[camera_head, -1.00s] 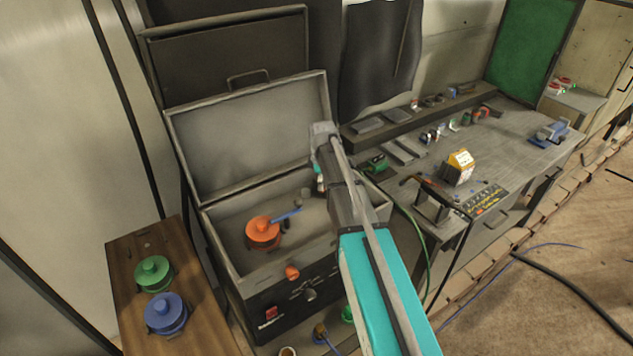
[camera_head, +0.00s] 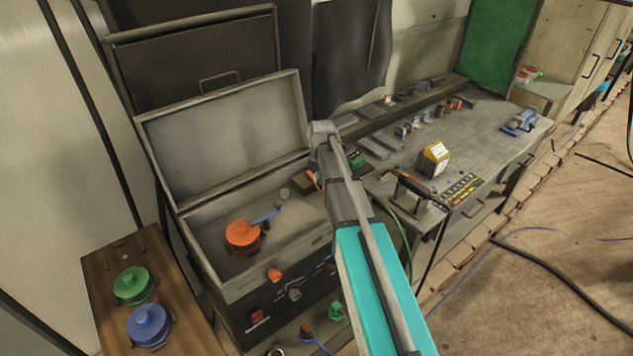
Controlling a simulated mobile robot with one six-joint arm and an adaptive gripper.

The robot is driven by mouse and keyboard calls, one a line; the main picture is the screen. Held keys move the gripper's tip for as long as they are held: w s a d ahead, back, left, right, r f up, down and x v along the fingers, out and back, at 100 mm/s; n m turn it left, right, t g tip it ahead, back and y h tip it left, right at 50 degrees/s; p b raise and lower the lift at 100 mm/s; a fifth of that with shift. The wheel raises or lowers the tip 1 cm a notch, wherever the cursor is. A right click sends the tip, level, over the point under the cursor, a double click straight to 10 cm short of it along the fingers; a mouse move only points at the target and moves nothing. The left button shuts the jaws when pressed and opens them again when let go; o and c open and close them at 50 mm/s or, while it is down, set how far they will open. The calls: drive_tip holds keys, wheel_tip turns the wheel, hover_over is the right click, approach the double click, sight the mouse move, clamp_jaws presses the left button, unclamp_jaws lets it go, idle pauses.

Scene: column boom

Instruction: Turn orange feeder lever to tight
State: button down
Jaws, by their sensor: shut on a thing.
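The orange feeder (camera_head: 242,233) is a round, capped piece inside the open grey box at the left centre. A blue lever (camera_head: 265,217) sticks out from it up and to the right. My arm runs from the bottom edge up to a grey wrist at the box's right side. The fingers of my gripper are hidden behind the arm, so I cannot see what they touch. The visible part of the lever is clear of the arm. No marking for tight can be read.
The box's raised lid (camera_head: 225,135) stands behind the feeder. A wooden stand (camera_head: 105,270) at the left holds a green feeder (camera_head: 133,285) and a blue feeder (camera_head: 148,325). A cluttered workbench (camera_head: 480,140) is at the right. Cables lie on the floor at the right.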

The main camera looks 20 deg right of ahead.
drive_tip(key=shift+w+d+n, duration=0.25)
drive_tip(key=shift+d+n, duration=0.35)
drive_tip(key=shift+n, duration=0.2)
drive_tip(key=shift+w+d+n, duration=0.15)
drive_tip(key=shift+d+n, duration=0.2)
drive_tip(key=shift+n, duration=0.45)
drive_tip(key=shift+c, duration=1.7)
unclamp_jaws()
drive_tip(key=shift+r, duration=0.1)
